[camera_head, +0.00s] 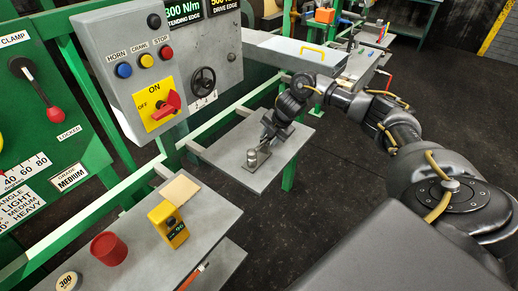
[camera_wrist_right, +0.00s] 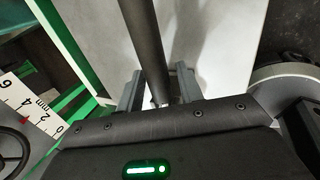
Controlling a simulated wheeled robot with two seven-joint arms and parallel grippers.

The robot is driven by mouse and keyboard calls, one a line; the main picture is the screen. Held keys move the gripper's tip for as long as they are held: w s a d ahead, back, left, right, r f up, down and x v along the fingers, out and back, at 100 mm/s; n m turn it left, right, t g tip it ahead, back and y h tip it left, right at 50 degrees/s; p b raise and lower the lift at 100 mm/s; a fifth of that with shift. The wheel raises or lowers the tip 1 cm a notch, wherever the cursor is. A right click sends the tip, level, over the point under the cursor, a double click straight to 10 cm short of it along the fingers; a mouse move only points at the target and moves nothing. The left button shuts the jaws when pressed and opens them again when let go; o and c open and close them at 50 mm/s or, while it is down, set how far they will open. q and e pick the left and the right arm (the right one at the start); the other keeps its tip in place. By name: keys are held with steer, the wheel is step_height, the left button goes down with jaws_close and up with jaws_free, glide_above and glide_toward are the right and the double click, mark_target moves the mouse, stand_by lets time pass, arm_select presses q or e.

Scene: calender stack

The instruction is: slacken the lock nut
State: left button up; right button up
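A small metal fixture (camera_head: 252,160) with a short upright post and rounded top stands on a grey side shelf (camera_head: 265,179); I cannot make out a separate lock nut on it. My right gripper (camera_head: 266,141) is just above and beside this fixture, pointing down. In the right wrist view, my right gripper's two fingers (camera_wrist_right: 158,88) are apart, with a dark round bar (camera_wrist_right: 147,45) running between them. Light gaps show on both sides of the bar, so the fingers do not look closed on it. My left gripper is out of view.
A control panel with a red switch (camera_head: 168,104) and handwheel (camera_head: 203,82) stands left of the shelf. A front bench (camera_head: 150,250) holds a yellow gauge (camera_head: 168,224), a red cup (camera_head: 109,249) and a tan block (camera_head: 180,189). Green rails border the shelf; dark floor lies right.

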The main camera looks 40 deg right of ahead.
jaws_close()
steer(key=shift+r, duration=0.1)
steer(key=shift+r, duration=0.55)
step_height(320, 180, up, 3)
steer(key=shift+s+a+f+b, duration=0.15)
steer(key=shift+f+b, duration=0.05)
steer(key=shift+b, duration=0.2)
steer(key=s+a+r+p, duration=0.3)
steer(key=s+a+r, duration=0.4)
steer(key=s+r, duration=0.2)
steer(key=shift+s+a, duration=0.35)
steer(key=shift+s, duration=0.75)
